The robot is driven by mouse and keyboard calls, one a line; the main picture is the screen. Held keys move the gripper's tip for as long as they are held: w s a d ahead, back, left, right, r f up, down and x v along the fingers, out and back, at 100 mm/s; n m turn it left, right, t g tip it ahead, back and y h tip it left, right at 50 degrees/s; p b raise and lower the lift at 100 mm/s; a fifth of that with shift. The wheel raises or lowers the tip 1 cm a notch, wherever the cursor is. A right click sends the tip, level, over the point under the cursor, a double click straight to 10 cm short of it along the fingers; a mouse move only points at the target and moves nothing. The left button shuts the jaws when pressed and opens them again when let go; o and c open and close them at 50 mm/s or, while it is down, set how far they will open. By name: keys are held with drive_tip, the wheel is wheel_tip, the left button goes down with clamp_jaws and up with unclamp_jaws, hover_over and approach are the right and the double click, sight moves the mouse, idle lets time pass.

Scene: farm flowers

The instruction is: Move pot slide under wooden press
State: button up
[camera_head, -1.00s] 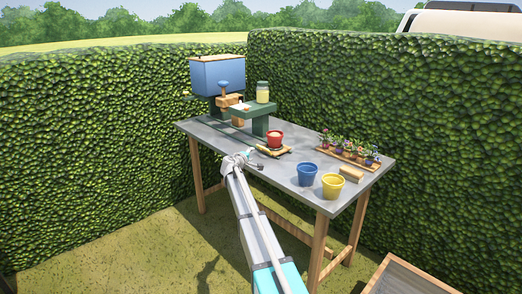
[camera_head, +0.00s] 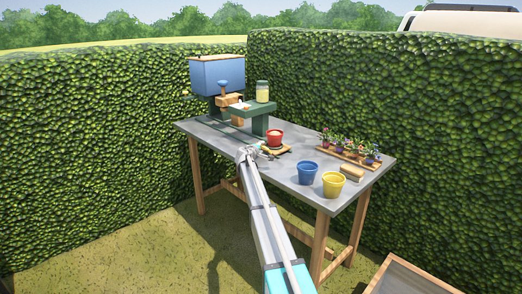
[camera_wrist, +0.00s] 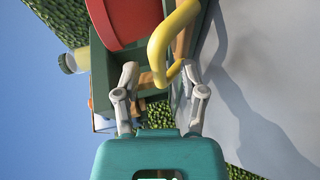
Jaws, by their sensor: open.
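The red pot (camera_head: 276,136) stands upright on the small wooden pot slide (camera_head: 283,149) on the grey table. A curved yellow handle (camera_wrist: 172,38) shows large in the wrist view, with the red pot (camera_wrist: 128,22) behind it. My gripper (camera_head: 254,152) is at the handle end of the slide. In the wrist view my gripper (camera_wrist: 161,88) is open, with its fingers on either side of the handle's lower end; I cannot tell whether they touch it. The wooden press (camera_head: 229,101) with its blue knob (camera_head: 223,86) is at the back left.
A green stand (camera_head: 258,108) bearing a jar (camera_head: 262,91) rises behind the red pot. A blue hopper (camera_head: 217,75) stands behind the press. A blue pot (camera_head: 307,173), a yellow pot (camera_head: 333,184), a brush (camera_head: 352,173) and a flower tray (camera_head: 338,154) occupy the right side.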

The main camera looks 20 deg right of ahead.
drive_tip(key=shift+x, duration=0.85)
drive_tip(key=shift+c, duration=0.3)
clamp_jaws()
